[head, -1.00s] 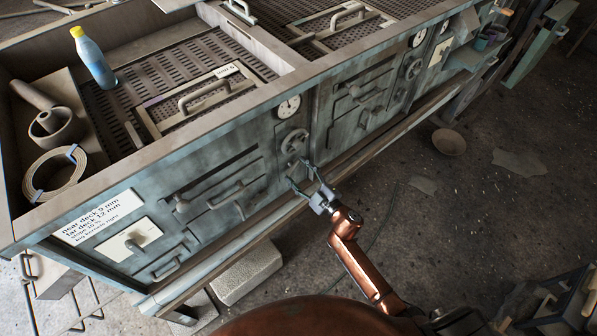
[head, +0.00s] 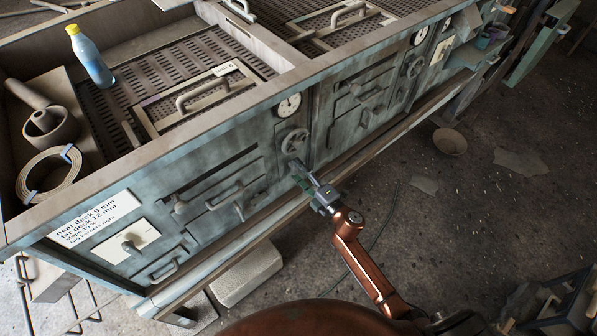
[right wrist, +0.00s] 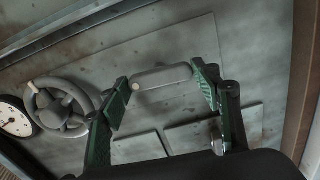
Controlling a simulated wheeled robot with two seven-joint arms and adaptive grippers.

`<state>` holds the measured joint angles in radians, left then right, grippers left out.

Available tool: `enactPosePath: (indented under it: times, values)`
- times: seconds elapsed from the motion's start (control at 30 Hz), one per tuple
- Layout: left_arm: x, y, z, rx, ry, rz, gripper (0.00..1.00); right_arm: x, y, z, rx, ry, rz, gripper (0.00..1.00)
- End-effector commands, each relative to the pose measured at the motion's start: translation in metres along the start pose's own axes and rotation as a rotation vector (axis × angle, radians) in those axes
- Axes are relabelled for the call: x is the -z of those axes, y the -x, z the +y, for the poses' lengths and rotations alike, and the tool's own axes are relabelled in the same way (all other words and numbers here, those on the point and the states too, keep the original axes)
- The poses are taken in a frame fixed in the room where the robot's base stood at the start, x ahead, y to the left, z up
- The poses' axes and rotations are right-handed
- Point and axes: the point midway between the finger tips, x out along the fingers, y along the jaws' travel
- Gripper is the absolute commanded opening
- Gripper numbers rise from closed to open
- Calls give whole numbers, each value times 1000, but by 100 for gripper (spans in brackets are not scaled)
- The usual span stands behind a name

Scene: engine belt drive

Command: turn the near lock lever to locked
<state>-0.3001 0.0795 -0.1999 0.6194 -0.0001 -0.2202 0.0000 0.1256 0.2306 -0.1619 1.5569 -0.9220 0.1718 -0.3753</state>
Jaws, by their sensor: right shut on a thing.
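The near lock lever is a grey bar with a rounded end (right wrist: 160,77), seen between my right fingers in the right wrist view, on the grey-green front panel. My right gripper (right wrist: 160,90) is shut on it, with a green-padded finger at each end of the bar. In the head view my right gripper (head: 300,175) is against the panel just below the near handwheel (head: 294,141) and hides the lever. The handwheel also shows in the right wrist view (right wrist: 62,107), left of the fingers. My left gripper is not in view.
A dial gauge (head: 289,105) sits above the handwheel. Left of my gripper, the panel carries a handle (head: 225,196) and a lever on a white plate (head: 131,247). A wooden rail (head: 350,167) runs along the panel's foot.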

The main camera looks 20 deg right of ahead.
Motion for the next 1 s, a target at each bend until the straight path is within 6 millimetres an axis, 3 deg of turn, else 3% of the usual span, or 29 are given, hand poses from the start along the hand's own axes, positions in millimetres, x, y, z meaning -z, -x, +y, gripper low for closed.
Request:
enactPosePath:
  times: [0.63,0.67,0.9,1.0]
  values:
    - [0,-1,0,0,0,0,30,1,0,-1,2,47,2,34]
    - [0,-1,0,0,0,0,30,1,0,-1,2,47,1,60]
    - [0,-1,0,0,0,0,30,0,0,-1,1,46,1,75]
    - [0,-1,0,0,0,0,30,0,0,0,1,46,0,75]
